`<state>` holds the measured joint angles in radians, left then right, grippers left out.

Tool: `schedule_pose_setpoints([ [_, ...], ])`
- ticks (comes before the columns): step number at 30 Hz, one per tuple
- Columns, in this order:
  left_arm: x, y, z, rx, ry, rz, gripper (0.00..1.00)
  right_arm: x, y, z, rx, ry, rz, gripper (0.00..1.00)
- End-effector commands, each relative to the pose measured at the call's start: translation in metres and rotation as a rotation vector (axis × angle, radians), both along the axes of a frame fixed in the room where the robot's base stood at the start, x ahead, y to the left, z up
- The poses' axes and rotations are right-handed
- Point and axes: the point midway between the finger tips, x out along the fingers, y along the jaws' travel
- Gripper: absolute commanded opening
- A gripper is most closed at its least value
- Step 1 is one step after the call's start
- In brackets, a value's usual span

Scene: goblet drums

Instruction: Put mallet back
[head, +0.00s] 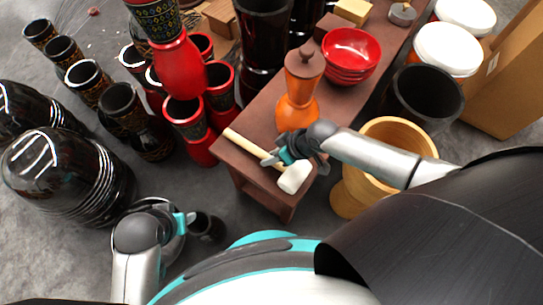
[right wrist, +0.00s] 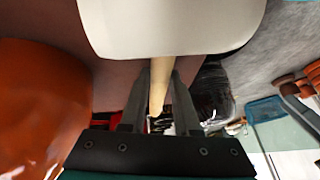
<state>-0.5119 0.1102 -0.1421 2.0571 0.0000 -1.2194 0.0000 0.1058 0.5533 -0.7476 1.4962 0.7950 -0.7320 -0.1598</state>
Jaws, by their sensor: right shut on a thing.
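The mallet has a white head (head: 294,177) and a pale wooden handle (head: 243,142). It is over the near end of the brown table (head: 262,115); I cannot tell whether it touches the top. My right gripper (head: 284,156) is shut on the handle close to the head. In the right wrist view the fingers (right wrist: 157,95) flank the handle, and the white head (right wrist: 170,28) fills the top. My left gripper (head: 183,222) is low at the left, away from the table; its fingers are not clear.
An orange lidded jar (head: 298,100) stands just behind the mallet. Red bowls (head: 350,55) are stacked further back. A wooden goblet drum (head: 385,130) is right of the table. Red drums (head: 190,115) and black drums (head: 60,165) crowd the left.

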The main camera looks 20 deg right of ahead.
Motion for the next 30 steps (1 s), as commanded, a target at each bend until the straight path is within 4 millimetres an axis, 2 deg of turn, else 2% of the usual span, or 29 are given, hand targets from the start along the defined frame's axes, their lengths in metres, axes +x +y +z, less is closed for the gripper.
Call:
schedule_pose_setpoints([
  [11,0.0012,-0.0003,0.0034,-0.001,-0.006,0.000,0.50,0.0011,0.0004,-0.0023,0.002,-0.002,-0.001,0.00],
  [12,0.0015,-0.0005,0.0050,-0.001,-0.008,0.000,0.50,0.0002,0.0000,-0.0025,0.000,0.000,0.000,0.34],
  [19,0.0009,-0.0005,0.0041,-0.001,-0.005,0.000,0.50,0.0002,0.0000,-0.0022,0.000,0.000,0.000,0.60],
  [30,0.0010,-0.0005,0.0054,-0.001,-0.007,0.000,0.50,0.0002,-0.0001,0.0015,0.000,-0.001,-0.001,0.60],
])
